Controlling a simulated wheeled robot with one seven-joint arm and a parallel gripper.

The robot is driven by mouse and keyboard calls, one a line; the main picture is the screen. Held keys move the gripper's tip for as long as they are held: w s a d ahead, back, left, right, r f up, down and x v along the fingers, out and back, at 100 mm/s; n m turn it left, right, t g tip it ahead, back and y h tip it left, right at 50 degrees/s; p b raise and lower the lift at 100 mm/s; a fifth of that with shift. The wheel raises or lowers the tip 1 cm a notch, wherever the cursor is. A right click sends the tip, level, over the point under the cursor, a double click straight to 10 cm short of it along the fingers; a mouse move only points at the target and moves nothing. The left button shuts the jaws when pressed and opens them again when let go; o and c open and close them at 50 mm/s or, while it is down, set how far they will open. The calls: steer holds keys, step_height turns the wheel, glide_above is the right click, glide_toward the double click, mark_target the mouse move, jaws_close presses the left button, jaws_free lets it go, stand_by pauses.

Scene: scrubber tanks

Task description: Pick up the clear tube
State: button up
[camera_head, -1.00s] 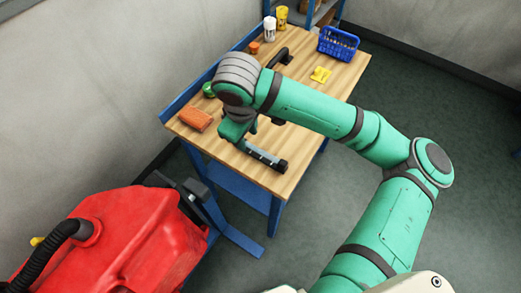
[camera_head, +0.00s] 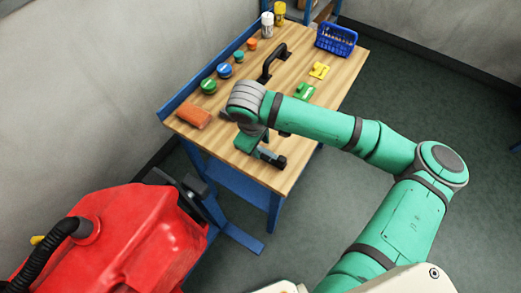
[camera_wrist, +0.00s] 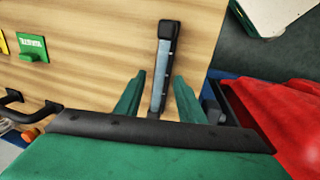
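The clear tube (camera_wrist: 165,62) has black ends and a pale, see-through body, and lies on the wooden bench top (camera_wrist: 90,65). In the head view only its end (camera_head: 271,157) shows, near the bench's front edge; my gripper (camera_head: 248,143) hides the rest. In the wrist view my gripper (camera_wrist: 158,84) is open, with one green finger on each side of the tube. The tube's near end runs behind the dark gripper body. I cannot tell whether the fingers are down at the tube's height or touch it.
An orange block (camera_head: 193,116), a green cap (camera_head: 208,86) and a blue cap (camera_head: 225,70) lie left of my arm. A black handle (camera_head: 275,62), yellow (camera_head: 319,70) and green (camera_head: 304,91) pieces and a blue basket (camera_head: 337,39) are farther back. A red machine (camera_head: 125,235) stands in front left.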

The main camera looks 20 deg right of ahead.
steer(key=shift+w+d+f, duration=0.1)
steer(key=shift+d+f, duration=0.1)
steer(key=shift+f, duration=0.55)
steer(key=shift+c, duration=0.6)
jaws_close()
steer(key=shift+r, duration=0.1)
